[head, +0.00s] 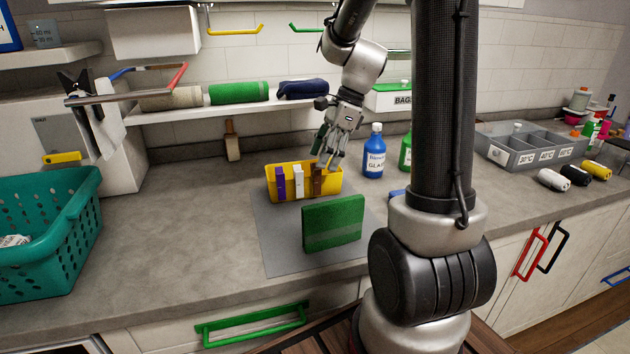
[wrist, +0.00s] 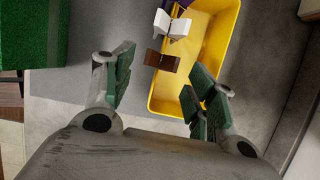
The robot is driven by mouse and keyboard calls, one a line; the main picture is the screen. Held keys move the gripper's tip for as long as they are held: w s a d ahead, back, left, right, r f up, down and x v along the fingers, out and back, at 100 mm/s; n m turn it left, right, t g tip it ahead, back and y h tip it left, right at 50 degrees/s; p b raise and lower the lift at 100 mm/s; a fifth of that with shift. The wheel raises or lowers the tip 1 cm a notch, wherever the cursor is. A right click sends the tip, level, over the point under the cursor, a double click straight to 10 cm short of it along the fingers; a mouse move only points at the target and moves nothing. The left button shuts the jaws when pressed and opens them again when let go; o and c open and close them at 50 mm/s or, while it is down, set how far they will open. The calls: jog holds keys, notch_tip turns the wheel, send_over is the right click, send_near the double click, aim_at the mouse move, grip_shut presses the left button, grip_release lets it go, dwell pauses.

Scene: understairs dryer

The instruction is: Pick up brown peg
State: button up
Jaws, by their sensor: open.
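The brown peg (head: 318,180) is clipped on the near wall of the yellow bin (head: 332,187), at the right of a row with a white peg (head: 298,181) and a purple peg (head: 280,183). In the wrist view the brown peg (wrist: 162,61) sits across the bin's rim, beyond my fingertips. My gripper (head: 334,155) is above the right end of the bin. In the wrist view my gripper (wrist: 160,85) is open and empty, with one finger outside the bin and the other over its inside. The brown peg lies ahead, between the line of the two fingers.
A teal basket (head: 45,235) is at left. The shelf (head: 190,112) is behind.

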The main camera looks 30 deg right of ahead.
aim_at(316, 178)
jog(key=x, duration=0.7)
jog(key=shift+d, duration=0.15)
jog(key=c, duration=0.8)
